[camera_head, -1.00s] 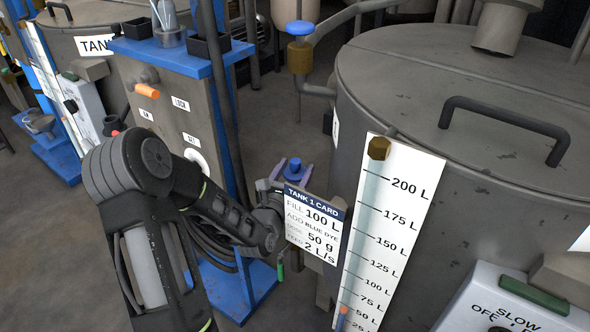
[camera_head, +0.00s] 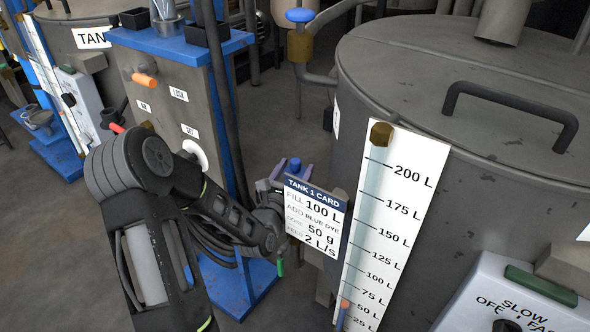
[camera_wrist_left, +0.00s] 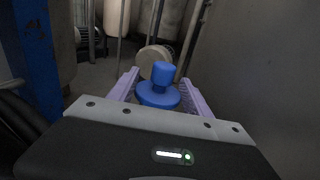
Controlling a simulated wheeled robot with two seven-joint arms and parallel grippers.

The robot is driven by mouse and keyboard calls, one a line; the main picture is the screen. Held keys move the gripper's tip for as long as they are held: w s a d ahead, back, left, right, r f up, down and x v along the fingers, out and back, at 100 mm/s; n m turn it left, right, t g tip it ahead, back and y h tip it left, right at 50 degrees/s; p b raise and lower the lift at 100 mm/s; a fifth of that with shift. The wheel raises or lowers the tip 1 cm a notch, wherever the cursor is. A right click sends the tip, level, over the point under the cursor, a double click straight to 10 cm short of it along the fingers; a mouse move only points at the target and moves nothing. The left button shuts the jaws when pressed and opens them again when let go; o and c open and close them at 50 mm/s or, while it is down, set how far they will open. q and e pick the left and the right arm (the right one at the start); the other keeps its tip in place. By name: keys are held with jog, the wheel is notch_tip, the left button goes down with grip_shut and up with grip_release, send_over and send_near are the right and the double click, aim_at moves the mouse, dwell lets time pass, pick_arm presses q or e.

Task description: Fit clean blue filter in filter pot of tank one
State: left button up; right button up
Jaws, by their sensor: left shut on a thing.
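The blue filter shows in the left wrist view (camera_wrist_left: 160,92) as a round blue disc with a blue knob on top. It sits between the two purple fingers of my left gripper, which is shut on it. In the head view only its blue top (camera_head: 295,164) shows, above the Tank 1 card. My left gripper (camera_head: 292,172) is partly hidden behind that card, beside the wall of tank one (camera_head: 430,150). I cannot make out the filter pot for certain. A pale round part (camera_wrist_left: 153,58) shows just beyond the filter. My right gripper is not in view.
The Tank 1 card (camera_head: 314,218) and white level scale (camera_head: 392,225) stand close to the right of my left gripper. A blue-topped cabinet (camera_head: 175,42) with hoses is on the left. A pipe with a blue-handled valve (camera_head: 300,15) stands behind.

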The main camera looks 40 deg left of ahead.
pick_arm(q)
jog(key=shift+f+b, duration=1.15)
jog(key=shift+f, duration=0.35)
jog(key=shift+f+b, duration=0.9)
jog(key=shift+f, duration=0.2)
jog(key=o, duration=1.5)
jog(key=shift+o, duration=0.2)
jog(key=shift+s+d, duration=0.15)
jog(key=shift+s, duration=0.35)
jog(key=v, duration=0.6)
jog(key=shift+s+p, duration=0.35)
jog(key=shift+p, duration=0.05)
jog(key=shift+d, duration=0.1)
